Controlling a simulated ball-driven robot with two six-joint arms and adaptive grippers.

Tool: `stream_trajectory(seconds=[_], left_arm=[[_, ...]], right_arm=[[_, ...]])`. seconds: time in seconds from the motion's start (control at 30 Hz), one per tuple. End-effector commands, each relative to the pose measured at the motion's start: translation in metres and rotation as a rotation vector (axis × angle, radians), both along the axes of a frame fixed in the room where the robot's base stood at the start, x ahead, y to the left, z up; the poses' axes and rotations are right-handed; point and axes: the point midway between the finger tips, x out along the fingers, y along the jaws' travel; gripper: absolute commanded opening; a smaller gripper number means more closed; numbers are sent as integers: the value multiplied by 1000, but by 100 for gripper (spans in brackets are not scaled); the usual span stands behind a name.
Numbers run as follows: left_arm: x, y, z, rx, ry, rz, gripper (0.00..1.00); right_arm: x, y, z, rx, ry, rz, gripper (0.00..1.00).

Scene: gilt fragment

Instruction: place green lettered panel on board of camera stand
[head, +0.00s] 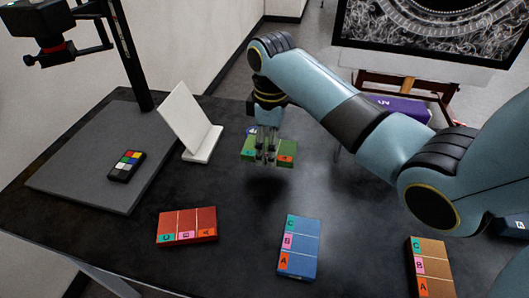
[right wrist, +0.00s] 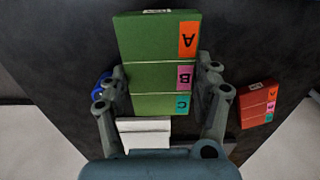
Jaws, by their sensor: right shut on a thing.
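The green lettered panel (head: 281,147) is held above the dark table in the head view. My right gripper (head: 266,158) is shut on it, and a shadow lies on the table below. In the right wrist view the green panel (right wrist: 155,45) shows orange A, pink B and teal C labels, with the fingers of my right gripper (right wrist: 163,85) on its two sides. The camera stand's grey board (head: 75,172) lies flat at the left of the table, with a small colour chart (head: 126,165) on it. My left gripper is not in view.
A white angled stand (head: 190,125) is between the board and my right gripper. A red panel (head: 187,227), a blue panel (head: 299,247) and a brown panel (head: 430,268) lie along the front. The stand's dark column (head: 130,55) rises behind the board.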

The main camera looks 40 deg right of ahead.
Motion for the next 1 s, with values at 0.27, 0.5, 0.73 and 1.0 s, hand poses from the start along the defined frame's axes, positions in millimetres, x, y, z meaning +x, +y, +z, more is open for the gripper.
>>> stream_trajectory(seconds=[0.27,0.5,0.73,1.0], left_arm=[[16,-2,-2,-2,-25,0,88],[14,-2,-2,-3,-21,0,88],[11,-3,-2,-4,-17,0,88],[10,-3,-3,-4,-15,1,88]], right_arm=[[28,0,-19,0,0,0,31],[27,0,-52,1,2,1,31],[27,0,-57,0,0,1,31],[27,0,-59,0,0,1,75]])
